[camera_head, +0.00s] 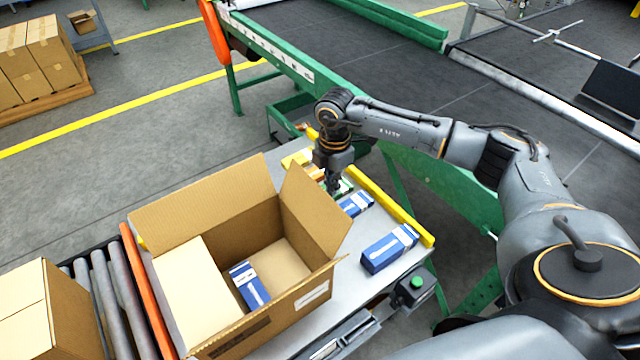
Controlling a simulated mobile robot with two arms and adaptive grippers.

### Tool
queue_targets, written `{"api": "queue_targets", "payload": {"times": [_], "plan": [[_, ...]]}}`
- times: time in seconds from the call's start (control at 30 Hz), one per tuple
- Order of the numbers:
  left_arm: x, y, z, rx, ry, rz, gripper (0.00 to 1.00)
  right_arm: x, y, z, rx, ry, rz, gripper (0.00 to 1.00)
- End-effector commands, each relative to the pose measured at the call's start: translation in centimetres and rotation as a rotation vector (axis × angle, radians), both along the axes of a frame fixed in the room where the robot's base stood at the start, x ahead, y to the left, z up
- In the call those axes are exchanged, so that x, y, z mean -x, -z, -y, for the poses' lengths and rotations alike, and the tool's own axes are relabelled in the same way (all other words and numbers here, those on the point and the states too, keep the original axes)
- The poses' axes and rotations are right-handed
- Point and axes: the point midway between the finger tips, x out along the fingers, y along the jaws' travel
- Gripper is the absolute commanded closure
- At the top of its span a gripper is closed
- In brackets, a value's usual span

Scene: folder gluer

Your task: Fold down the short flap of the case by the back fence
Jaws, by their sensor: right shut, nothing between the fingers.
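The open brown case (265,315) stands on the grey table (350,262), its top open. A long flap (205,207) stands up along its far side. A shorter flap (314,212) stands up and leans outward at its right end. A pale panel (190,295) covers the left part of the opening. A blue and white carton (250,286) lies inside. My right gripper (335,187) is shut and empty, pointing down just behind the right flap; whether it touches the flap I cannot tell. My left gripper is out of view.
Two blue cartons (390,249) (356,204) lie right of the case. A yellow rail (392,204) edges the table. A roller conveyor (112,300) carries another box (40,310) at left. A green-framed belt (340,45) runs behind.

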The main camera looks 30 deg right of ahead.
Motion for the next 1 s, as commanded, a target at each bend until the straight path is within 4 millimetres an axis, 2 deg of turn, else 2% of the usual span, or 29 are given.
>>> {"api": "queue_targets", "payload": {"times": [0.27,0.8,1.0], "plan": [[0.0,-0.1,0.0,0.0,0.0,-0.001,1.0,0.0,0.0,-0.4,0.0,-0.002,0.0,1.0],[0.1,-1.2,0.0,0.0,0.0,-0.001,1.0,0.6,-0.1,-6.7,-0.001,-0.003,-0.001,1.0],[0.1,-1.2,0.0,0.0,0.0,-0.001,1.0,0.6,0.0,-7.6,0.0,-0.001,0.0,1.0]]}}
